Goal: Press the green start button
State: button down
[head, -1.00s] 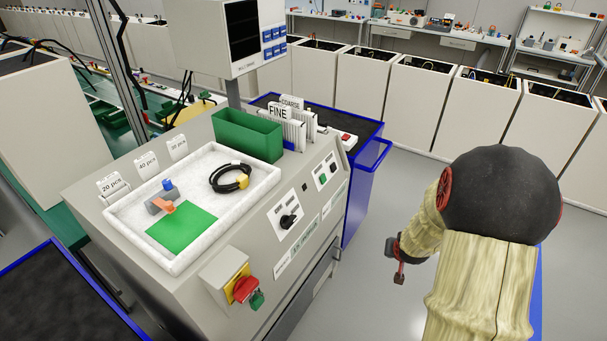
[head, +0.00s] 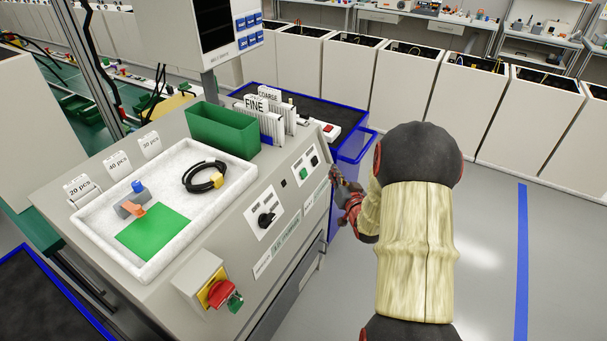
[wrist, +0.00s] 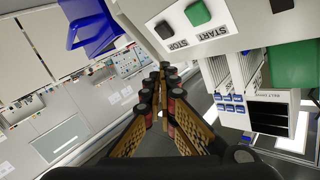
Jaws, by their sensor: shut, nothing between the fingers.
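The green start button (head: 304,172) sits on a small white panel on the sloped front of the grey machine (head: 190,245), beside a dark stop button (head: 314,160). In the wrist view the green start button (wrist: 197,13) is at the top, with the START label beneath it. The dark stop button (wrist: 163,30) is to its left, by the STOP label. My gripper (head: 337,177) is just right of the panel in the head view, apart from the buttons. In the wrist view my gripper (wrist: 166,72) has its fingertips together, empty, below the labels.
A black rotary knob (head: 266,219) and a red-yellow switch (head: 221,292) project from the machine's front. A blue-edged cart (head: 350,150) stands close behind my gripper. A green bin (head: 222,130) sits on top. Grey floor (head: 490,250) is open at right.

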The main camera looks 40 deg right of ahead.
aim_at(304, 174)
jog(key=shift+f, duration=0.1)
jog(key=w+a+f+b, duration=0.3)
jog(key=w, duration=0.4)
jog(key=shift+w, duration=0.2)
dwell(0.3)
jog(key=shift+a+f, duration=0.1)
jog(key=shift+f, duration=0.05)
dwell(1.2)
jog(key=shift+w+a+f+b, duration=0.15)
jog(key=shift+w+b, duration=0.2)
jog(key=shift+b, duration=0.15)
jog(key=shift+w+a+f+b, duration=0.15)
jog(key=shift+w+b, duration=0.2)
jog(key=shift+w, duration=0.05)
dwell(0.6)
jog(key=shift+s, duration=0.15)
jog(key=shift+s+d+r, duration=0.3)
jog(key=shift+s, duration=0.3)
